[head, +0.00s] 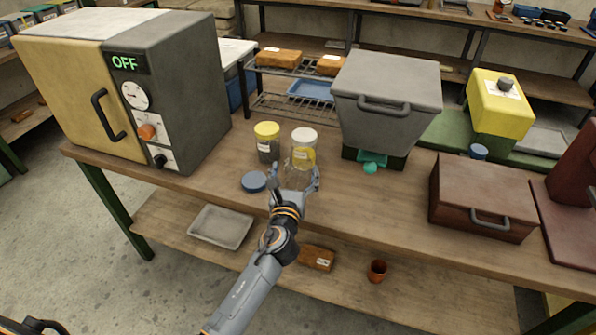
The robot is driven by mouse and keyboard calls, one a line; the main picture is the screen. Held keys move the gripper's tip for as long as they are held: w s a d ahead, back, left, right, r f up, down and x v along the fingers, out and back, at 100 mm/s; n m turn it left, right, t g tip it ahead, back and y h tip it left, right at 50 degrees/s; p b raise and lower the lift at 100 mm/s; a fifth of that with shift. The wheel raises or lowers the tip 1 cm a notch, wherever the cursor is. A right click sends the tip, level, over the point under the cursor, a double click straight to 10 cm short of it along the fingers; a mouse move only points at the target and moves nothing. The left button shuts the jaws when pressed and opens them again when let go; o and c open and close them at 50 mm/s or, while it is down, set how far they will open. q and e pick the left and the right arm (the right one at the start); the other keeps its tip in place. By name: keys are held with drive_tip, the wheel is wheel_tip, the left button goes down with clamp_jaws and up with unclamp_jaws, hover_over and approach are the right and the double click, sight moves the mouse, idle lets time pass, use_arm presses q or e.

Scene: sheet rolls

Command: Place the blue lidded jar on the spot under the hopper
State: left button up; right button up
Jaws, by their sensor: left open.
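A clear glass jar (297,175) stands on the bench, with no lid visible on it. A round blue lid (254,181) lies flat on the bench to its left. My left gripper (296,188) is open at the glass jar, its fingers on either side of it; I cannot tell whether they touch. The grey hopper (387,90) stands to the right. A teal spout (370,166) shows low at its front, and the spot under it is mostly hidden. I see no jar with a blue lid on it. My right gripper is not in view.
A yellow-lidded jar (267,143) and a white-lidded jar (305,138) stand close behind the glass jar. A large oven marked OFF (150,85) is at left. A brown box with a handle (482,198) stands right of the hopper. Bench between glass jar and hopper looks clear.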

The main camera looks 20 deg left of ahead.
sight(298, 155)
use_arm(q)
drive_tip(key=shift+w+a, duration=0.25)
drive_tip(key=shift+w, duration=1.25)
drive_tip(key=shift+w+a, duration=0.2)
drive_tip(key=shift+w, duration=1.3)
drive_tip(key=c, duration=1.6)
drive_tip(key=shift+r, duration=0.1)
clamp_jaws()
drive_tip(key=shift+r, duration=0.1)
